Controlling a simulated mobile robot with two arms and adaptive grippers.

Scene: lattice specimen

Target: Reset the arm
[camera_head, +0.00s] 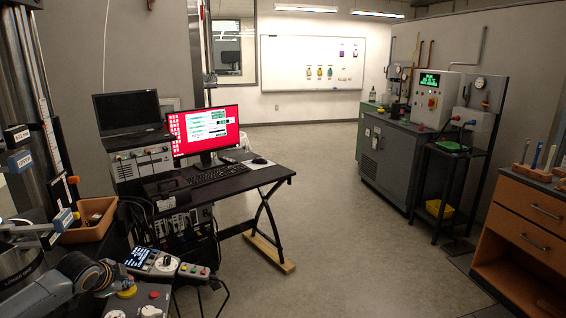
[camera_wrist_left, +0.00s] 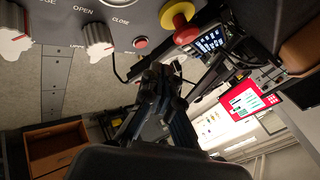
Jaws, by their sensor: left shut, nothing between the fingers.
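My left arm comes in at the bottom left of the head view. Its gripper (camera_head: 110,275) is held close beside a grey control box (camera_head: 122,306). In the left wrist view the gripper's dark fingers (camera_wrist_left: 163,75) are together and hold nothing. That view shows the same control box (camera_wrist_left: 118,12) with "OPEN" and "CLOSE" labels, white-and-red knobs (camera_wrist_left: 98,40), a small red button (camera_wrist_left: 140,42) and a red-and-yellow emergency button (camera_wrist_left: 182,27). Whether the fingers touch the box cannot be told. My right gripper is in neither view.
A hand-held pendant with a screen (camera_head: 140,258) and a small button box (camera_head: 193,271) lie by the gripper. An orange bin (camera_head: 90,219) stands behind. A desk (camera_head: 232,188) holds a red-screened monitor (camera_head: 204,132). The floor (camera_head: 350,240) in the middle is clear.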

